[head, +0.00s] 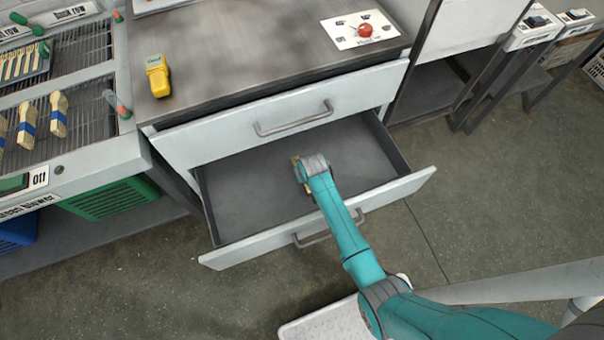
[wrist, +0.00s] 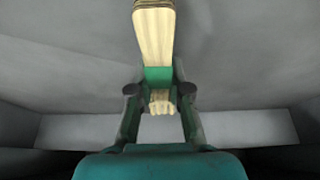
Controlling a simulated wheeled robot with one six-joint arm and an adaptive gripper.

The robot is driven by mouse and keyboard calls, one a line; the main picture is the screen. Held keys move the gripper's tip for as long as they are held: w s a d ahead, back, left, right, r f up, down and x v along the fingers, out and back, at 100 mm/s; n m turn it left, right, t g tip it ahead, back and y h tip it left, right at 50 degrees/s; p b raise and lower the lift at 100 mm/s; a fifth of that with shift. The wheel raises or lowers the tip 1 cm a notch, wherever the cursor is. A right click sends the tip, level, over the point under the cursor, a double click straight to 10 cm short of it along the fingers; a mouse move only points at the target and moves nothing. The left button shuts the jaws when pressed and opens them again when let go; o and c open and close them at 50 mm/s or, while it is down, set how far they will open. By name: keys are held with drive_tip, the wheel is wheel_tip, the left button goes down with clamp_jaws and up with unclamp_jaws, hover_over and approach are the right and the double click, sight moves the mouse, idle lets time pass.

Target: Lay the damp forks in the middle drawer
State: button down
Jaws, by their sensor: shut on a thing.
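My gripper (wrist: 159,92) is shut on a bundle of pale wooden cutlery (wrist: 154,35) with a green band around it. The bundle's far end runs out of the top of the wrist view, and I cannot tell from its shape whether the pieces are forks. In the head view my gripper (head: 304,170) is inside the open grey drawer (head: 245,205), near its middle, and mostly hides the bundle. This drawer lies below a shut top drawer (head: 285,112) and looks otherwise empty. I cannot tell whether the bundle touches its floor.
A yellow meter (head: 157,75) and a white card with a red knob (head: 365,30) are on the cabinet top. At left, a drying rack (head: 90,100) holds blue-banded bundles (head: 58,115) and a dark tray of cutlery (head: 22,65). The drawer's right side is free.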

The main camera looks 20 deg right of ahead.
drive_tip(key=shift+f, duration=0.1)
drive_tip(key=c, duration=1.1)
unclamp_jaws()
drive_tip(key=v, duration=1.2)
